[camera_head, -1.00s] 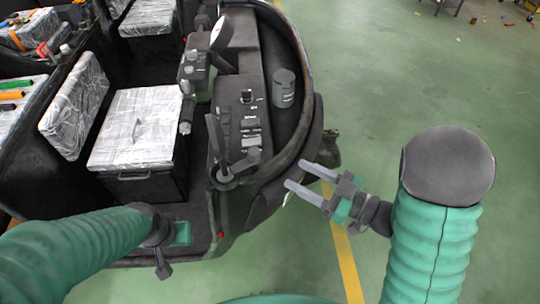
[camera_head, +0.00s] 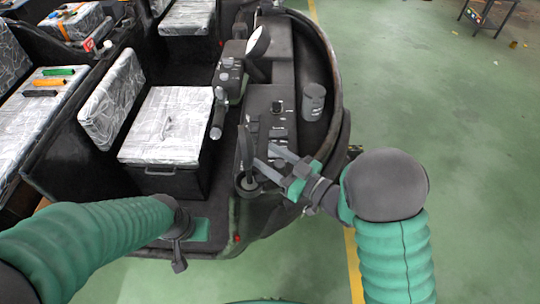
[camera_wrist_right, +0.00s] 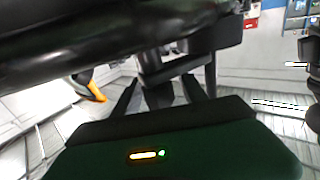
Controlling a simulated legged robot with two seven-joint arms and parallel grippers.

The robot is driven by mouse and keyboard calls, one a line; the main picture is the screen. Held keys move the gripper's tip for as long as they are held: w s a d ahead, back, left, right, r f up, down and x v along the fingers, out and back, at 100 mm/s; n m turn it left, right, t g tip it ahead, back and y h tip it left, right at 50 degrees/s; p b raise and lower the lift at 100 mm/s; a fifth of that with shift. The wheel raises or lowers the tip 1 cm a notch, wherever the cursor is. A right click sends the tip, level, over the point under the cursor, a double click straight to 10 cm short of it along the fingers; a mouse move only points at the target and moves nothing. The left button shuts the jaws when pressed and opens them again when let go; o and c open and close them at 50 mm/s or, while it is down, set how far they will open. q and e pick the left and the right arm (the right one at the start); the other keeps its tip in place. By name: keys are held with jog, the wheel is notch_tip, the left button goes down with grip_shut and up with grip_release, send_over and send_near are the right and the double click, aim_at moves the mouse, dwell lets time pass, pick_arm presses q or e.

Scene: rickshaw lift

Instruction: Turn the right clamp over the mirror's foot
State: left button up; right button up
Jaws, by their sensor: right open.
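My right gripper (camera_head: 262,155) is open over the near end of the dark console (camera_head: 268,98), beside a dark upright lever (camera_head: 244,150). In the right wrist view, the open right gripper (camera_wrist_right: 158,98) has a dark post (camera_wrist_right: 153,68) showing between its fingers; I cannot tell if they touch. My left gripper (camera_head: 180,250) hangs low over the vehicle's floor; its fingers are unclear.
A grey cup-like cylinder (camera_head: 313,102) stands right of the console, inside the vehicle's curved dark rim (camera_head: 338,85). A white-wrapped seat (camera_head: 165,125) lies to the left. Green floor right of the vehicle is open, with a yellow line (camera_head: 352,265).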

jog(key=shift+c, duration=0.4)
grip_shut()
jog(key=shift+w+d+m+t+h+b, duration=0.1)
jog(key=shift+m+t+h+b, duration=0.3)
jog(key=shift+t, duration=0.1)
jog(key=shift+w+d+m+t+h+b, duration=0.1)
jog(key=shift+m+t+h+b, duration=0.15)
jog(key=shift+m+t+h, duration=0.2)
jog(key=shift+o, duration=0.4)
grip_release()
